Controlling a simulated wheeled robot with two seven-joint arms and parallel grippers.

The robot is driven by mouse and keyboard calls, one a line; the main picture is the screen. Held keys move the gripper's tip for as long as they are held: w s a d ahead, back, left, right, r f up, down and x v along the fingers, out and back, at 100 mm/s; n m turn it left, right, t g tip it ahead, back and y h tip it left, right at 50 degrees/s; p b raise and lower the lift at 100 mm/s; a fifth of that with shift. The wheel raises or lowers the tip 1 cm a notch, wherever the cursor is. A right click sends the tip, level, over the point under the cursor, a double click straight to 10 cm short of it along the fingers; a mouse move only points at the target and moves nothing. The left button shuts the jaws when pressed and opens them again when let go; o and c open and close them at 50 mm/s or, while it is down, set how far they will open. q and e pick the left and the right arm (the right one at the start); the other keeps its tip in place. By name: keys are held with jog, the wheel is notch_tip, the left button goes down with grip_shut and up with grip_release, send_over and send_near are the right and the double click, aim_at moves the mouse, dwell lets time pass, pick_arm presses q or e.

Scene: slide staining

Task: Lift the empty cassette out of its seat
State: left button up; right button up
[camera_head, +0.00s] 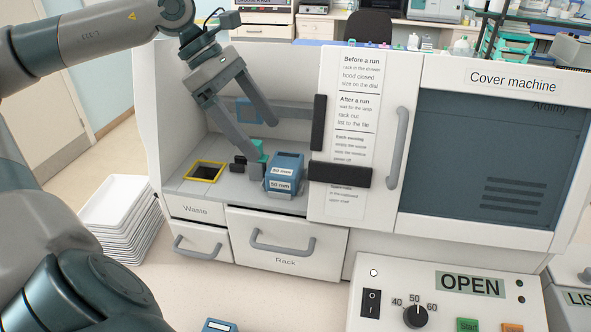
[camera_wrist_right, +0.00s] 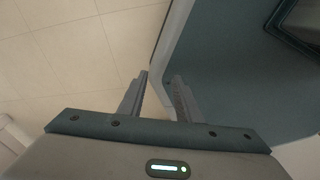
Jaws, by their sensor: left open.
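A blue cassette-like box (camera_head: 286,172) with white labels, the front one reading "50 mm", sits upright on the pale deck of the cover machine in the head view. I cannot see whether it is empty. My left gripper (camera_head: 265,147) is open above and behind it. One finger reaches down to the box's left side and the other is higher, behind it. I cannot tell whether the lower finger touches the box. A small teal part (camera_head: 261,151) shows beside that finger. My right gripper (camera_wrist_right: 161,75) shows only in its wrist view, open and empty.
A yellow-rimmed waste opening (camera_head: 204,172) lies left of the box, above the Waste and Rack drawers (camera_head: 287,239). The machine's door panel (camera_head: 345,100) with a black bar stands close on the right. Stacked white trays (camera_head: 117,217) stand left. A control box (camera_head: 445,295) is in front.

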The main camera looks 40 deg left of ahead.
aim_at(283, 163)
pick_arm(q)
jog(key=shift+s+r, duration=0.1)
jog(key=shift+s, duration=0.15)
jog(key=shift+p+x, duration=0.45)
jog(key=shift+x, duration=0.3)
jog(key=shift+w+d+f, duration=0.2)
jog(key=shift+w+f, duration=0.05)
jog(key=shift+f, duration=0.1)
pick_arm(e)
jog(key=shift+s+r, duration=0.4)
jog(key=shift+r, duration=0.15)
jog(key=shift+a+r, duration=0.1)
pick_arm(q)
jog(key=p+x, duration=0.2)
jog(key=p, duration=0.1)
jog(key=shift+w+d+f, duration=0.1)
jog(key=shift+d+f, duration=0.1)
jog(key=shift+d, duration=0.2)
jog(key=shift+w+d+f, duration=0.1)
jog(key=shift+f, duration=0.25)
jog(key=shift+p+x, duration=0.4)
jog(key=shift+x, duration=0.45)
pick_arm(e)
jog(key=shift+s+d+r, duration=0.1)
jog(key=shift+d+r, duration=0.05)
jog(key=shift+r, duration=0.7)
jog(key=shift+d+r, duration=0.1)
jog(key=shift+r, duration=0.75)
